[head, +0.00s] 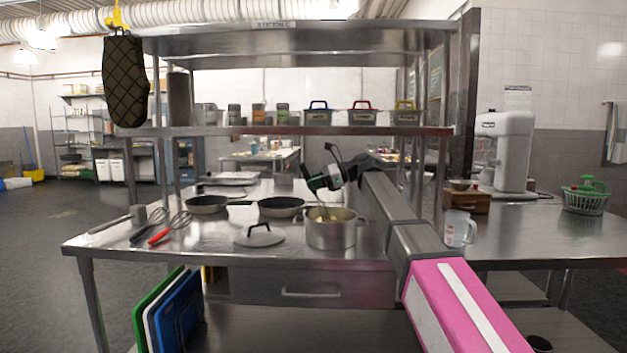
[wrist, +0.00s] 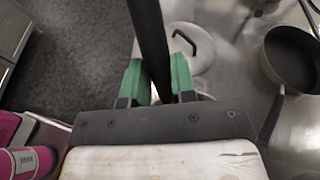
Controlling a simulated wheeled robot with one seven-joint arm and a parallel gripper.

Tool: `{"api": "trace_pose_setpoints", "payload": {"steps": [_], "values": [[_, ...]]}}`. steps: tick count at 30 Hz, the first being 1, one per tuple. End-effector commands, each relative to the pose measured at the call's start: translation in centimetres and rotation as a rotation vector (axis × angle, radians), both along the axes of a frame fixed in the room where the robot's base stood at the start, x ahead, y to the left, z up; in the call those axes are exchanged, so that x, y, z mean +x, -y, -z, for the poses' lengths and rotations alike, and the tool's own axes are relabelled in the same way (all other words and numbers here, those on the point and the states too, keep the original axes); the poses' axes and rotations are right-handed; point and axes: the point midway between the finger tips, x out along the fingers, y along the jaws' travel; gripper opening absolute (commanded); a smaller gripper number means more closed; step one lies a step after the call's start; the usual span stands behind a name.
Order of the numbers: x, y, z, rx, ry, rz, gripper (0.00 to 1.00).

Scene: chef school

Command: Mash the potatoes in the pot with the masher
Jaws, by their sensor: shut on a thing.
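The steel pot (head: 332,236) stands on the metal table in the head view. Yellowish potatoes (head: 323,218) show inside its rim, but their state is too small to tell. My gripper (head: 325,183) is above the pot, shut on the black handle of the masher (head: 333,155). In the wrist view, the green fingers of my gripper (wrist: 159,82) pinch the masher handle (wrist: 148,35) from both sides. A thin part of the masher seems to reach down into the pot; its head is hidden. The pot is mostly hidden behind my gripper in the wrist view.
The pot lid (head: 258,236) lies left of the pot and shows in the wrist view (wrist: 190,50). Two frying pans (head: 281,207) sit behind it. A measuring cup (head: 459,229) stands right of my arm. A shelf (head: 290,131) spans above the table.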

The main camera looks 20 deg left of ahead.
Motion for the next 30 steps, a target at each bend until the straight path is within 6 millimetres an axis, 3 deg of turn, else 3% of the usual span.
{"api": "trace_pose_setpoints", "payload": {"steps": [13, 30], "values": [[0.0, 0.0, 2.4, 0.0, 0.0, 0.0, 0.01], [0.6, 0.0, 1.7, 0.001, 0.001, 0.001, 0.01]]}}
